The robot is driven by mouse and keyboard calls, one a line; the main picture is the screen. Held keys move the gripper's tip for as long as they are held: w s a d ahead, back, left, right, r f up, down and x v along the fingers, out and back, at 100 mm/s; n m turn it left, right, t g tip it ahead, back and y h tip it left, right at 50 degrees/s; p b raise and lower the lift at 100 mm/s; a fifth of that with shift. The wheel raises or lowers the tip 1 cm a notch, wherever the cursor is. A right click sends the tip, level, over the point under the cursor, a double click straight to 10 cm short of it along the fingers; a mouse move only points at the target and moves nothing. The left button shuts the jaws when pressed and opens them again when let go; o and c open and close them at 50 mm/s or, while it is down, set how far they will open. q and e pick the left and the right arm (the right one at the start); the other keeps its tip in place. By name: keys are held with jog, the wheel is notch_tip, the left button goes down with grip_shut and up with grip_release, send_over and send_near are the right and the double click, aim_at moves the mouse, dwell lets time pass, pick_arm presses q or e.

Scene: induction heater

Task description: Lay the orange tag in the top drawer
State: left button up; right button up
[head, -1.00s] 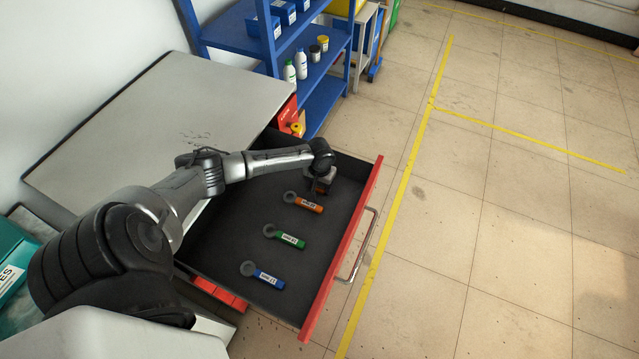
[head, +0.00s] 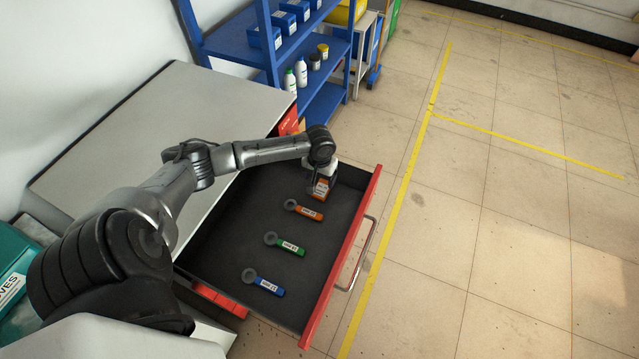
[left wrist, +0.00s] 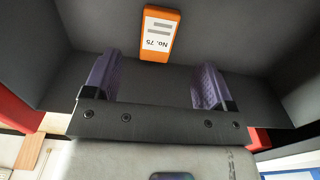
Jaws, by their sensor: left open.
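The orange tag (head: 322,187) is in the open top drawer (head: 225,228), near its far end. In the left wrist view the tag (left wrist: 160,33) shows a white label reading "No. 75" and appears to lie on the dark drawer floor. My left gripper (head: 325,175) is directly over the tag in the head view and hides part of it. In the left wrist view its two fingers (left wrist: 155,78) are spread with nothing between them, and the tag is beyond their tips. My right gripper is not in view.
The red drawer front (head: 341,255) has a metal handle (head: 362,253). A grey worktop (head: 150,120) and blue shelves (head: 235,38) stand beside it.

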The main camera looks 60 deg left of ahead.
pick_arm(q)
notch_tip(320, 180, up, 3)
jog(key=shift+r, duration=0.1)
jog(key=shift+d+p, duration=0.1)
jog(key=shift+p, duration=0.2)
